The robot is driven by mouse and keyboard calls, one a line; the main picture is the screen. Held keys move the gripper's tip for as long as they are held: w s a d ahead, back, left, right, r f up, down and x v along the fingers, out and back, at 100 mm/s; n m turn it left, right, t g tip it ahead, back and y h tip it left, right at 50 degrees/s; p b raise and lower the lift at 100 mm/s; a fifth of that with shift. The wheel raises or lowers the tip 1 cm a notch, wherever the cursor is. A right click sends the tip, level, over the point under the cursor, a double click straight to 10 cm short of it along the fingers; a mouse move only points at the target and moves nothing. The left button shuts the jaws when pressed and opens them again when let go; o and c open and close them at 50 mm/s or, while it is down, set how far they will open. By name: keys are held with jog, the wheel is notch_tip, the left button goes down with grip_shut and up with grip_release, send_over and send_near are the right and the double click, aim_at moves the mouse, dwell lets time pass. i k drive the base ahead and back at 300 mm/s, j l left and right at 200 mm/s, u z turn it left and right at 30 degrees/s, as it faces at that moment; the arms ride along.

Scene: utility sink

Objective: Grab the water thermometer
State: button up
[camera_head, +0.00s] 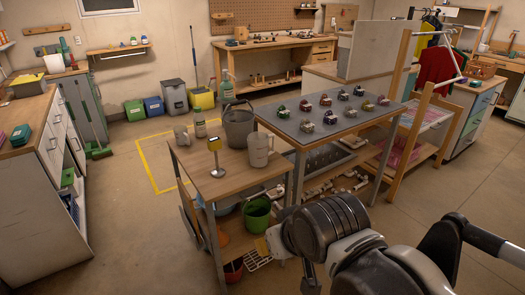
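A small device with a yellow head on a thin stem, which looks like the water thermometer (214,145), stands upright on the near wooden table (202,182). Its stem ends in a pale round base on the tabletop. The head is too small to read. My arm is in the lower right of the view, with its dark rounded joint to the right of and below the thermometer. My gripper cannot be made out in this view. Nothing of mine touches the thermometer.
The floor to the left (125,220) is clear.

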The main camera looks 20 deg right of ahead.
aim_at(214, 143)
jog(key=i+j+z, duration=0.15)
jog(key=z, duration=0.3)
jog(key=i+j+z, duration=0.1)
jog(key=j+z, duration=0.15)
jog(key=z, duration=0.2)
jog(key=j+z, duration=0.25)
jog(key=z, duration=0.15)
